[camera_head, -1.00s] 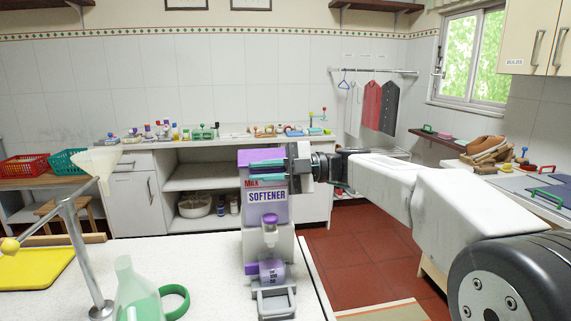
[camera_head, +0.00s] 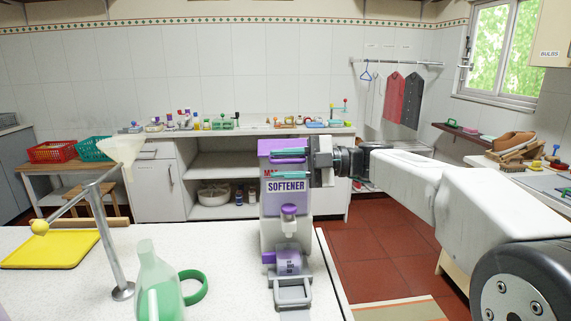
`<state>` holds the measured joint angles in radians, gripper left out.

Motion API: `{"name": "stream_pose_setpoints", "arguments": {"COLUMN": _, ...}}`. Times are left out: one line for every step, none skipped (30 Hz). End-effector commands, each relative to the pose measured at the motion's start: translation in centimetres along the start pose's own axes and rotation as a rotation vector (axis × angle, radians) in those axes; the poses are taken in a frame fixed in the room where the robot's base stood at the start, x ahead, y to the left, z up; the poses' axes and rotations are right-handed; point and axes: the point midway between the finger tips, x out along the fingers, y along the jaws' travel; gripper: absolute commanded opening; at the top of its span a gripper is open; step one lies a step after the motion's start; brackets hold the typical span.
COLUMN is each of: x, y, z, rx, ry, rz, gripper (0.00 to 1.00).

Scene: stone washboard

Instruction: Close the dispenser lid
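The dispenser (camera_head: 287,215) is a pale grey and purple unit labelled SOFTENER, standing upright near the right edge of the white counter. A purple lid-like part (camera_head: 274,147) shows at its top. I cannot tell how far this lid is open. My gripper (camera_head: 288,164) reaches in from the right at the dispenser's upper part. Its two teal fingers are apart, one above the other, in front of the purple top and just above the label. Nothing shows between them but the dispenser behind. Whether they touch it is unclear.
A clear bottle with green liquid (camera_head: 160,290) and a green ring (camera_head: 194,287) stand left of the dispenser. A metal stand (camera_head: 110,240) holds a white funnel (camera_head: 124,152). A yellow tray (camera_head: 52,250) lies at far left.

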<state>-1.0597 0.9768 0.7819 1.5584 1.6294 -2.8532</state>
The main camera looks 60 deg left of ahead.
Motion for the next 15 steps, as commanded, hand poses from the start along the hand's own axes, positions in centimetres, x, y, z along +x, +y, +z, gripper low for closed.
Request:
{"name": "stream_pose_setpoints", "arguments": {"x": 0.0, "y": 0.0, "z": 0.0, "rx": -0.001, "ry": 0.0, "rz": 0.0, "gripper": 0.33}}
{"name": "stream_pose_setpoints", "arguments": {"x": -0.1, "y": 0.1, "z": -0.1, "rx": -0.001, "ry": 0.0, "rz": 0.0, "gripper": 0.33}}
{"name": "stream_pose_setpoints", "arguments": {"x": -0.2, "y": 0.1, "z": -0.1, "rx": -0.001, "ry": 0.0, "rz": 0.001, "gripper": 0.33}}
{"name": "stream_pose_setpoints", "arguments": {"x": -0.3, "y": 0.1, "z": -0.1, "rx": -0.001, "ry": 0.0, "rz": 0.001, "gripper": 0.33}}
{"name": "stream_pose_setpoints", "arguments": {"x": -0.5, "y": 0.1, "z": -0.1, "rx": -0.001, "ry": 0.0, "rz": 0.001, "gripper": 0.33}}
{"name": "stream_pose_setpoints", "arguments": {"x": -0.8, "y": 0.1, "z": -0.1, "rx": -0.001, "ry": 0.0, "rz": 0.001, "gripper": 0.33}}
{"name": "stream_pose_setpoints", "arguments": {"x": -1.1, "y": 0.1, "z": -0.1, "rx": -0.001, "ry": 0.0, "rz": 0.001, "gripper": 0.33}}
{"name": "stream_pose_setpoints", "arguments": {"x": -1.4, "y": 0.1, "z": -0.1, "rx": -0.001, "ry": 0.0, "rz": 0.001, "gripper": 0.33}}
{"name": "stream_pose_setpoints", "arguments": {"x": -2.0, "y": 0.1, "z": 0.0, "rx": -0.001, "ry": -0.001, "rz": 0.002, "gripper": 0.33}}
{"name": "stream_pose_setpoints", "arguments": {"x": -2.5, "y": 0.1, "z": 0.0, "rx": -0.001, "ry": -0.002, "rz": 0.002, "gripper": 0.33}}
{"name": "stream_pose_setpoints", "arguments": {"x": -3.0, "y": 0.1, "z": 0.0, "rx": -0.002, "ry": -0.003, "rz": 0.002, "gripper": 0.33}}
{"name": "stream_pose_setpoints", "arguments": {"x": -3.6, "y": 0.1, "z": 0.0, "rx": -0.002, "ry": -0.002, "rz": 0.002, "gripper": 0.33}}
{"name": "stream_pose_setpoints", "arguments": {"x": -4.2, "y": 0.1, "z": 0.0, "rx": -0.002, "ry": -0.002, "rz": 0.001, "gripper": 0.33}}
{"name": "stream_pose_setpoints", "arguments": {"x": -4.8, "y": 0.1, "z": 0.0, "rx": -0.002, "ry": -0.002, "rz": 0.002, "gripper": 0.33}}
{"name": "stream_pose_setpoints", "arguments": {"x": -5.5, "y": 0.0, "z": 0.1, "rx": -0.001, "ry": -0.003, "rz": 0.002, "gripper": 0.33}}
